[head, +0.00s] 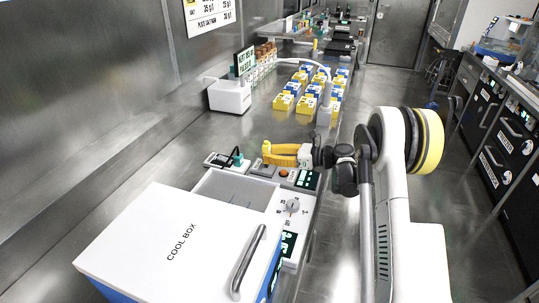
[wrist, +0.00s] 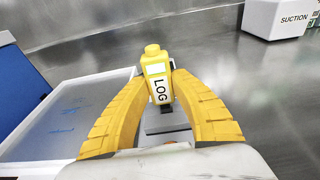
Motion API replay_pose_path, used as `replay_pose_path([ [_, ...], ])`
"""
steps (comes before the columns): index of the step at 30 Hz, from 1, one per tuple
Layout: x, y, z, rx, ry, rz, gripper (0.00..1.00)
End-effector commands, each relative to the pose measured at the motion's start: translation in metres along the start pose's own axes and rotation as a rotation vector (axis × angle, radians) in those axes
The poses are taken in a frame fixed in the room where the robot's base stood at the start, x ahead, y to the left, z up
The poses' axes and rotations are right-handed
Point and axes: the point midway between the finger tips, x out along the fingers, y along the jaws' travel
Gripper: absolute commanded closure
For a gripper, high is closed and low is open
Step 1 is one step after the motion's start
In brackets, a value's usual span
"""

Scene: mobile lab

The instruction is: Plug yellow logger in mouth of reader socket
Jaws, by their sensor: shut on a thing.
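The yellow logger (wrist: 154,62), marked LOG on a white label, stands between my gripper's (wrist: 161,80) two curved yellow fingers in the wrist view. The fingers are shut on it. A dark end shows at the logger's lower side, over a grey block (wrist: 166,124) that looks like the reader socket. I cannot tell whether the dark end is in the mouth or above it. In the head view my gripper (head: 272,154) reaches left over the grey unit (head: 262,168) on the bench. The logger is not clearly distinct from the yellow fingers there.
A white cool box (head: 165,240) with a metal handle fills the near bench. A pale shallow tray (head: 235,190) lies beside it. A small device with a green plug (head: 236,156) is left of my gripper. A white suction unit (head: 230,97) and yellow and blue boxes (head: 307,93) stand farther back.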

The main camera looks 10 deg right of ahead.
Motion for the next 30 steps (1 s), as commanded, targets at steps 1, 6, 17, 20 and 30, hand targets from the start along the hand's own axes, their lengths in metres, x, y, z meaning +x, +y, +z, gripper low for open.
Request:
replay_pose_path([
  [1,0.0,0.0,-0.001,0.0,0.0,0.0,1.0],
  [6,0.001,0.0,-0.004,0.0,0.0,0.0,1.0],
  [17,0.002,0.0,-0.013,0.0,0.0,0.0,1.0],
  [20,0.003,0.0,-0.016,0.0,0.0,0.0,1.0],
  [30,0.003,0.0,-0.017,0.0,0.0,0.0,0.5],
])
